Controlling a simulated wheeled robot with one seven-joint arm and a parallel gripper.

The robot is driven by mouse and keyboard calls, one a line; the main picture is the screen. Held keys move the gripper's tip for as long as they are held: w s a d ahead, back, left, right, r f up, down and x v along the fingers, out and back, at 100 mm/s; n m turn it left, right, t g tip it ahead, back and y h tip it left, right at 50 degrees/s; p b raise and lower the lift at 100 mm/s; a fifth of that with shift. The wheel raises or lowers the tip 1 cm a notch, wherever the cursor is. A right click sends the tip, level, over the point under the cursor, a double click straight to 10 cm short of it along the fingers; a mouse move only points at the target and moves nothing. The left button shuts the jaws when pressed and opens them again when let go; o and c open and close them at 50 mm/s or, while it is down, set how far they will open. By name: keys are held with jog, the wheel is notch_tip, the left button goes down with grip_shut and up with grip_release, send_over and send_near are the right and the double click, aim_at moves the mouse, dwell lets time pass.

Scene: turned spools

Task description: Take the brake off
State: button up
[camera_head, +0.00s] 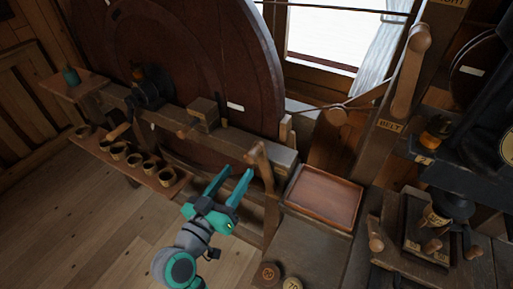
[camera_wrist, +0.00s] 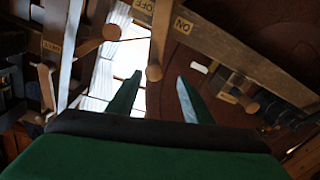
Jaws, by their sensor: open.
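A wooden lever with a rounded end (camera_head: 259,157) stands at the end of the beam beside the big dark wheel (camera_head: 240,65). In the wrist view the lever's knob (camera_wrist: 154,72) shows between and beyond my fingertips, its shaft running up between an ON label (camera_wrist: 183,25) and an OFF label (camera_wrist: 146,5). I cannot tell which label it is set to. My gripper (camera_head: 236,173) is open and empty, just left of the lever in the head view, fingers pointing toward it. It also shows open in the wrist view (camera_wrist: 158,88). I see no contact with the lever.
A block with a peg (camera_head: 203,114) sits on the beam (camera_head: 115,97). Small cups stand on a low shelf (camera_head: 170,187) at left. A reddish tray (camera_head: 322,197) lies right of the lever. A post labelled BELT (camera_head: 389,126) and dark machinery stand further right.

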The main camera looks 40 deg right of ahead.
aim_at(257, 148)
jog(key=shift+s+d+r+m+g, duration=0.15)
jog(key=shift+d+r+m+g, duration=0.25)
jog(key=shift+r+m, duration=0.1)
jog(key=shift+d, duration=0.4)
jog(key=x, duration=0.9)
jog(key=shift+w+d+r, duration=0.1)
jog(key=shift+w+d, duration=0.2)
grip_shut()
